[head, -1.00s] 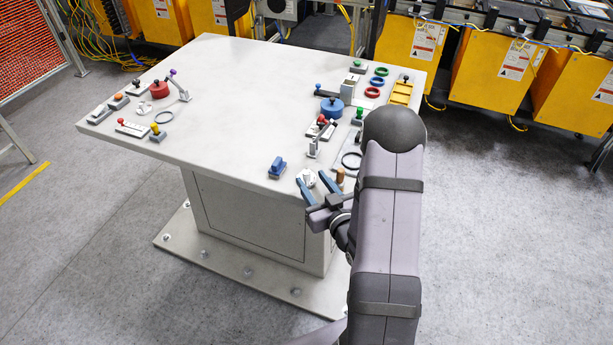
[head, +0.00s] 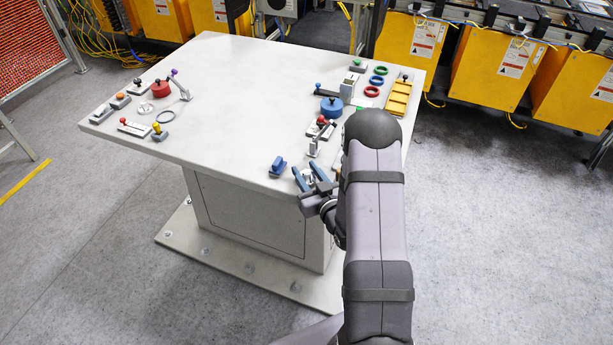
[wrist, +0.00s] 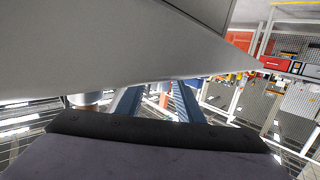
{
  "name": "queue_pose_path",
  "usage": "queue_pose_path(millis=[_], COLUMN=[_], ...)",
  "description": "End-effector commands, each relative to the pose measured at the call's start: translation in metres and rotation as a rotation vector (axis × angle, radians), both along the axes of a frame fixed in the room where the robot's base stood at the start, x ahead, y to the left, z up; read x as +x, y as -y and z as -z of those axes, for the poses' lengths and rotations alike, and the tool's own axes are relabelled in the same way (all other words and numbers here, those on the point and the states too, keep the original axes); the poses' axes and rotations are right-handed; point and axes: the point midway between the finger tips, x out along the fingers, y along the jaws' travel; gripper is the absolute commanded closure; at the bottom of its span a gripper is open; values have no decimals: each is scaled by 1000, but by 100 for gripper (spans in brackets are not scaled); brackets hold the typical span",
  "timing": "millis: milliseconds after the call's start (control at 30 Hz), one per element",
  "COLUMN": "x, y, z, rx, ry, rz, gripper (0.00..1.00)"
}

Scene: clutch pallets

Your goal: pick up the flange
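A small whitish round piece, which I take to be the flange (head: 309,178), sits at the near edge of the table in the head view. It is partly hidden by my gripper (head: 309,169). The two blue fingers are apart, one on each side of it in the picture. I cannot tell whether they touch it or are above it. In the wrist view my gripper (wrist: 155,88) also shows its fingers apart, and I cannot make out the flange there.
A blue block-like part (head: 278,166) stands close left of my gripper. Other parts, including a blue cylinder (head: 331,107) and a yellow tray (head: 398,98), stand farther back on the right. More parts stand at the left. The middle of the table (head: 230,110) is clear.

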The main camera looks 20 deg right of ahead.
Motion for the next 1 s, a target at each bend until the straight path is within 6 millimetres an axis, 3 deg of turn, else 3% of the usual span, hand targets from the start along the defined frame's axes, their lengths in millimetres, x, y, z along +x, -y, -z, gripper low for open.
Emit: queue_pose_path(millis=[33, 100, 133, 667, 1000], x=[0, 0, 0, 1, 1], y=[0, 0, 0, 0, 0], z=[0, 0, 0, -8, -41], rx=[0, 0, 0, -2, -3], ry=[0, 0, 0, 4, 8], rz=[0, 0, 0, 0, 0], gripper=[80, 97, 100, 100, 100])
